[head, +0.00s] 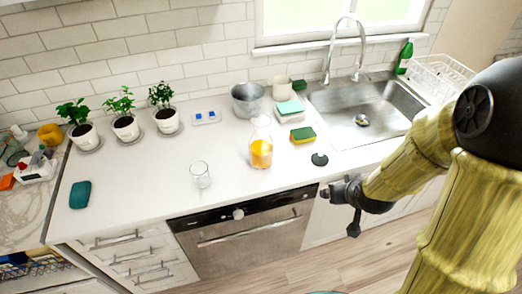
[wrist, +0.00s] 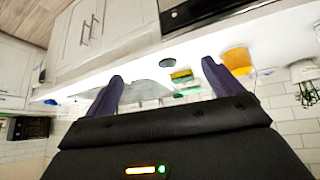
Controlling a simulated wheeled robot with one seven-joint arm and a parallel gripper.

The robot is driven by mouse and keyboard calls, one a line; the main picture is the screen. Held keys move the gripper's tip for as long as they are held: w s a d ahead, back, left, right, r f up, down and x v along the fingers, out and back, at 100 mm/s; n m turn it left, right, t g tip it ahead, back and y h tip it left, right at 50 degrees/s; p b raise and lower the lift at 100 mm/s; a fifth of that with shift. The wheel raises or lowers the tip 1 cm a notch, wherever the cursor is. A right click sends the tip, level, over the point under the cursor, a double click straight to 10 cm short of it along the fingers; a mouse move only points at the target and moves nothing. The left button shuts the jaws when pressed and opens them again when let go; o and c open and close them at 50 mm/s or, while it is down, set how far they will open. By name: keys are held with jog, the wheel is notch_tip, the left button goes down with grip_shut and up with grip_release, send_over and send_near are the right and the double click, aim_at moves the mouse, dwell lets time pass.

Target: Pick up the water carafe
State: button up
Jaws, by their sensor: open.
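The carafe (head: 261,152) is clear glass with orange liquid in its lower part. It stands upright on the white counter near the middle of the head view. In the wrist view its orange part (wrist: 237,61) shows just beyond the right finger. My gripper (head: 340,210) is in front of the counter edge, to the right of the carafe and apart from it. In the wrist view my gripper (wrist: 162,72) has its two dark fingers wide apart with nothing between them.
A clear glass (head: 200,175) stands left of the carafe. A yellow-green sponge (head: 303,135) and a dark round object (head: 320,159) lie to its right. A metal pot (head: 247,99) is behind it. A sink (head: 365,110) is at the right. The counter front is mostly clear.

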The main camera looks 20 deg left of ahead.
jog(key=w+a+f+n+t+y+b, duration=0.1)
jog(key=a+f+t+y+b, duration=0.1)
jog(key=a, duration=0.6)
jog(key=w+a+f+n+t+y+b, duration=0.1)
jog(key=a+f+t+y, duration=0.3)
jog(key=a, duration=0.5)
jog(key=shift+a+f+n+t+y+b, duration=0.2)
jog(key=shift+n+t+y+b, duration=0.4)
jog(key=shift+t+y, duration=0.45)
jog(key=shift+r, duration=0.1)
